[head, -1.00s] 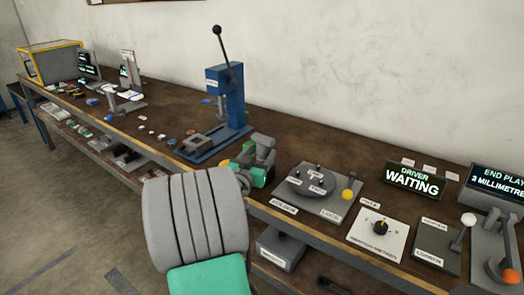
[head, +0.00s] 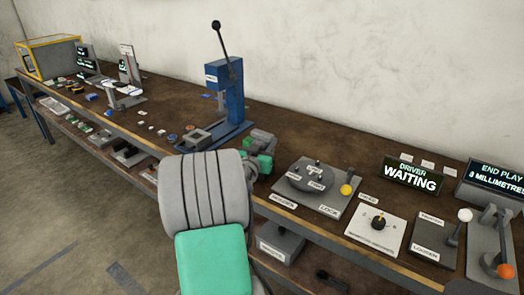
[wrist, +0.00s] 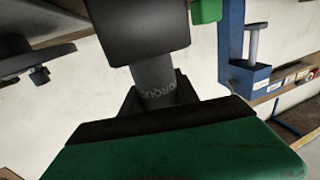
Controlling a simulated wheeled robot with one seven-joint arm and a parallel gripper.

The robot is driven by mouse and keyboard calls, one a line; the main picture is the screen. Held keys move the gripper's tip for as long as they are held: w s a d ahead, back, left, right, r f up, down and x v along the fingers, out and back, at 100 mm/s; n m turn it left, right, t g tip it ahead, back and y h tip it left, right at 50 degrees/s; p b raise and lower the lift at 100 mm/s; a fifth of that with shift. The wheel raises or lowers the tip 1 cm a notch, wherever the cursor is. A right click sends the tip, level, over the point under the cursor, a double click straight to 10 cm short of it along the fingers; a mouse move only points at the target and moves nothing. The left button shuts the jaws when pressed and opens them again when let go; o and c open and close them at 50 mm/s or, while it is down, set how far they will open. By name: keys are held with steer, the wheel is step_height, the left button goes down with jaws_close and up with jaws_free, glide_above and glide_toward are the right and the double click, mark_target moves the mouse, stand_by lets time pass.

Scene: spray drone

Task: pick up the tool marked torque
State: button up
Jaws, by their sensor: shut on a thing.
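The torque tool (wrist: 158,92) shows in the wrist view as a dark cylinder lettered TORQUE, below a dark block-shaped part. My gripper (head: 258,162) is shut on it; its green body and dark pad fill the lower part of the wrist view. In the head view the gripper is at the bench's front edge, left of the round dial plate. My large grey and green arm link hides part of it there, and the tool's lettering cannot be read in that view.
A blue lever press (head: 226,105) stands behind and left of the gripper. The dial plate (head: 313,187) with a yellow-knobbed lever is to the right. A DRIVER WAITING display (head: 411,178) and several control plates stand farther right. Small parts lie along the bench at left.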

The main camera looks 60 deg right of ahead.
jaws_close()
steer(key=shift+r, duration=0.1)
